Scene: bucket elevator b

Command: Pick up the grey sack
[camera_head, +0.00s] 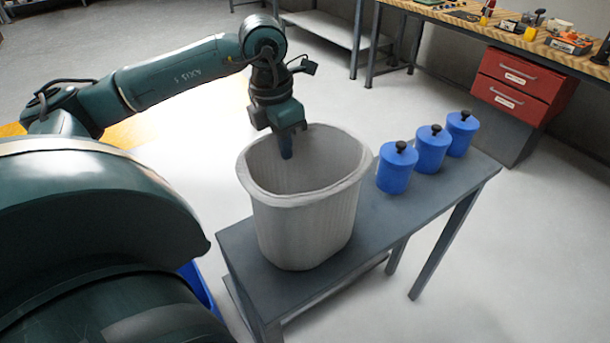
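I cannot make out a grey sack in this view. A tall pale grey ribbed bin (305,225) stands upright on the near end of a narrow grey table, with its mouth open upward. My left gripper (287,150) points down at the far rim of the bin, with its fingertips at or just inside the mouth. The fingers overlap in this view, so their opening cannot be told. I see nothing held in them. The lower inside of the bin is hidden by its near wall. My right gripper is not in view.
Three blue lidded canisters (397,170) stand in a row on the narrow grey table (385,226), right of the bin. A blue object (198,287) shows partly below the table's left end. A wooden workbench (480,35) with red drawers (520,84) stands behind.

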